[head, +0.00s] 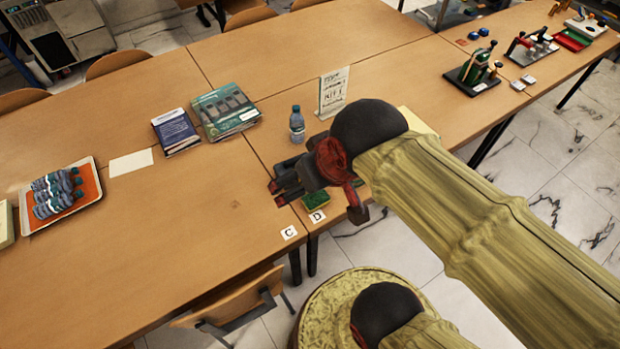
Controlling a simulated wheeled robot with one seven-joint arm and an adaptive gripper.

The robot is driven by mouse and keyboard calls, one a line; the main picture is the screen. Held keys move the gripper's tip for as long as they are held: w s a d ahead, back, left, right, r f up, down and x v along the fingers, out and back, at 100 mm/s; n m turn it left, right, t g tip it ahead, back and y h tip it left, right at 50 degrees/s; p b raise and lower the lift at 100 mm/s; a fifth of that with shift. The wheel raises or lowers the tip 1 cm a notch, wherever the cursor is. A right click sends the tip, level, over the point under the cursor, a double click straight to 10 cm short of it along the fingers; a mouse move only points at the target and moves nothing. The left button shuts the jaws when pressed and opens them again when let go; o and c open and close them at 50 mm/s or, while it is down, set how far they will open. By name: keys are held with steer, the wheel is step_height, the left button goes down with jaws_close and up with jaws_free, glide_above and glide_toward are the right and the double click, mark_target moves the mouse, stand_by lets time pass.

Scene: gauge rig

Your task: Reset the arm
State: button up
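My arm reaches in from the lower right in its yellow-green sleeve. My gripper (277,190) hangs over the near part of the wooden tables, just above the label cards C (289,232) and D (317,216). Its dark fingers point left, and I cannot tell whether they are open or shut. No held object is clearly visible. A small green and yellow item (315,201) lies below the wrist, partly hidden. The arm also covers part of the table behind it.
A water bottle (297,124) and an upright printed sign (333,93) stand behind my gripper. Books (224,110) and a tray of bottles (88,202) lie to the left. A green gauge rig (475,69) stands at the right. A chair (235,303) is at the near edge.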

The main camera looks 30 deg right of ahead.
steer(key=shift+s, duration=0.25)
step_height(320, 180, down, 5)
steer(key=b, duration=0.4)
steer(key=shift+r+b, duration=0.2)
steer(key=shift+b, duration=0.2)
steer(key=shift+o, duration=0.4)
